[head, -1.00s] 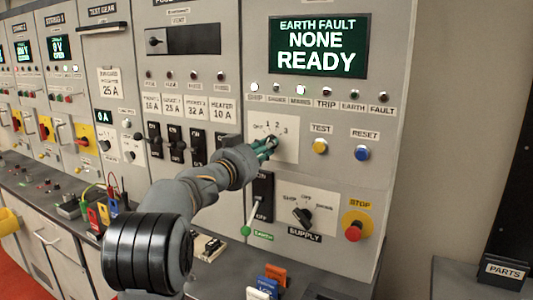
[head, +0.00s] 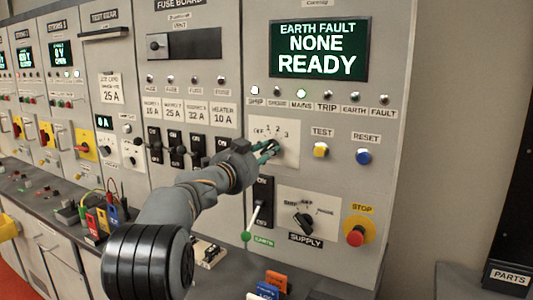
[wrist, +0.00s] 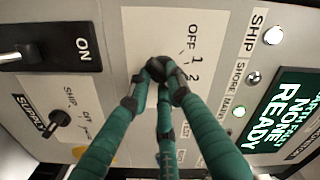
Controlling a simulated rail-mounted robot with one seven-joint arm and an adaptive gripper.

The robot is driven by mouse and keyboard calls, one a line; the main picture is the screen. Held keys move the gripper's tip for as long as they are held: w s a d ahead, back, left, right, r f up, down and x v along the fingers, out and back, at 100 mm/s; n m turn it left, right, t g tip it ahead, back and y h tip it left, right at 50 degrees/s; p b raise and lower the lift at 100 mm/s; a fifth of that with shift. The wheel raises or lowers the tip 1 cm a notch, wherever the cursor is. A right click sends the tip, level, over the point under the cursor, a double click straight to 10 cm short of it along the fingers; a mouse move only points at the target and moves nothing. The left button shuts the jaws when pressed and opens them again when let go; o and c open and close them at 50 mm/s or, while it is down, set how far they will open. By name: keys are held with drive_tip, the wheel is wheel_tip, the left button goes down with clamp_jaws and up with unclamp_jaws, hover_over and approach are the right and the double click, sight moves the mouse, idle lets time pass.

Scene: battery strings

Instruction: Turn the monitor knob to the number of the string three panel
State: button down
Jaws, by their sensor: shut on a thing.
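The monitor knob (wrist: 157,66) is dark and sits on a white plate (head: 290,157) marked OFF, 1, 2 and 3, below the earth fault display (head: 318,48). My gripper (head: 272,149) reaches it from the left in the head view. In the wrist view, the green fingers of my gripper (wrist: 162,76) are shut around the knob. The fingers cover most of the knob and hide the 3, so I cannot tell which number it points to. The string panels stand at the far left; one has a small green screen (head: 60,52). Their labels are too small to read surely.
A yellow test button (head: 321,149), blue reset button (head: 364,156) and red stop button (head: 355,236) are to the right. Fuse switches (head: 175,150) line the left.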

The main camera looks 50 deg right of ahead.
drive_tip(key=c, duration=1.6)
unclamp_jaws()
drive_tip(key=shift+o, duration=0.2)
drive_tip(key=s+a, duration=0.1)
drive_tip(key=a, duration=1.1)
drive_tip(key=shift+s, duration=0.3)
drive_tip(key=shift+d, duration=0.1)
drive_tip(key=w+d, duration=0.1)
drive_tip(key=d, duration=1)
drive_tip(key=shift+w+d, duration=0.3)
drive_tip(key=shift+d, duration=0.1)
